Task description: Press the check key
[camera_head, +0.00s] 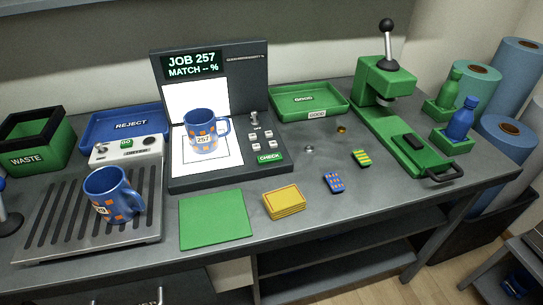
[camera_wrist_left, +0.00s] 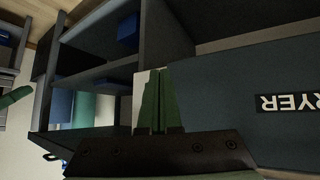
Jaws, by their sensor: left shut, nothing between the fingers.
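The green check key (camera_head: 269,157), lettered "CHECK", is at the right front of the dark inspection station (camera_head: 215,184). Several smaller pale keys (camera_head: 254,134) and a small lever sit behind it. A blue mug with orange squares (camera_head: 200,133), labelled 257, stands on the station's white lit plate. The station's display (camera_head: 194,63) reads "JOB 257" and "MATCH -- %". My left gripper (camera_wrist_left: 162,105) shows only in the left wrist view, its green fingers shut together and empty, away from the key. Neither gripper shows in the head view.
Another patterned blue mug (camera_head: 113,194) stands on the slatted dryer (camera_head: 50,245) at left. A green mat (camera_head: 216,219), yellow pads (camera_head: 284,203) and small patterned blocks lie in front. A green lever press (camera_head: 387,80) stands at right.

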